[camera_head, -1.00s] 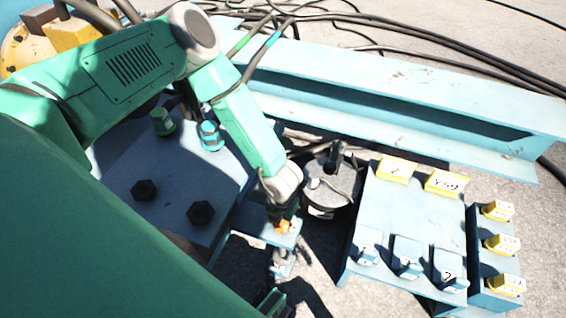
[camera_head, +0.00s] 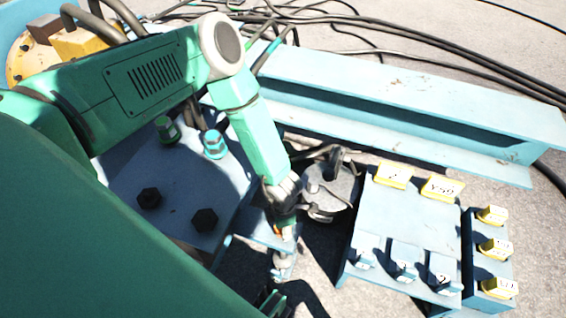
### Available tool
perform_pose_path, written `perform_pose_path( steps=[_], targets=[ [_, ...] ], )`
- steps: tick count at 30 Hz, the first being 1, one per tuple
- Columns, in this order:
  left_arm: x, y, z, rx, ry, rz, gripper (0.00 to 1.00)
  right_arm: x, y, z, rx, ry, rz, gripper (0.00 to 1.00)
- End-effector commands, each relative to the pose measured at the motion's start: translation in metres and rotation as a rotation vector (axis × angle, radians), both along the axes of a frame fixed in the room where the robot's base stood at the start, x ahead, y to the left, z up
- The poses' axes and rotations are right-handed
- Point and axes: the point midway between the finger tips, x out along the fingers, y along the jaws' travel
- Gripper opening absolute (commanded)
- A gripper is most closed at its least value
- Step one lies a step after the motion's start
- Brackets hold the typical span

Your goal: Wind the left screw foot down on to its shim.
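My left arm, green, reaches in from the left. Its gripper (camera_head: 284,212) points down at a small blue bracket plate (camera_head: 252,229) on the near side of the blue base. A small orange part (camera_head: 278,232) shows at the fingers, mostly covered. Under the plate, the pale lower end of the screw foot (camera_head: 284,262) shows close to the ground. The fingers are small and dark against the shadow, so I cannot tell whether they grip the screw. The shim is not clearly visible. My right gripper is not in view.
A grey round object with a black upright (camera_head: 332,186) stands close right of the gripper. A blue stand (camera_head: 425,222) holds yellow and blue tagged blocks. A long blue beam (camera_head: 400,98) and black cables (camera_head: 430,50) lie behind. Dark bolts (camera_head: 204,219) rise from the base.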

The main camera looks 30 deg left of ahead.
Motion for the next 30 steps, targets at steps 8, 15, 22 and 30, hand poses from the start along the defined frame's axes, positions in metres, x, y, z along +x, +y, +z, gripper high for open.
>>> perform_pose_path(
  steps=[8, 15, 22, 30],
  targets=[
    [0.0009, 0.0008, 0.0005, 0.002, -0.001, -0.265, 0.16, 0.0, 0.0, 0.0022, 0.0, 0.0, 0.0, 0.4],
    [0.0013, 0.0017, 0.0003, 0.005, -0.001, -0.493, 0.16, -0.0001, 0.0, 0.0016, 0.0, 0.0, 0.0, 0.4],
    [0.0015, 0.0016, 0.0002, 0.004, -0.002, -0.712, 0.16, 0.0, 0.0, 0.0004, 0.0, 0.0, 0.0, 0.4],
    [0.0024, 0.0018, 0.0007, 0.006, -0.003, -0.969, 0.16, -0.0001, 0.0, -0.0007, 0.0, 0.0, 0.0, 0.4]
  ],
)
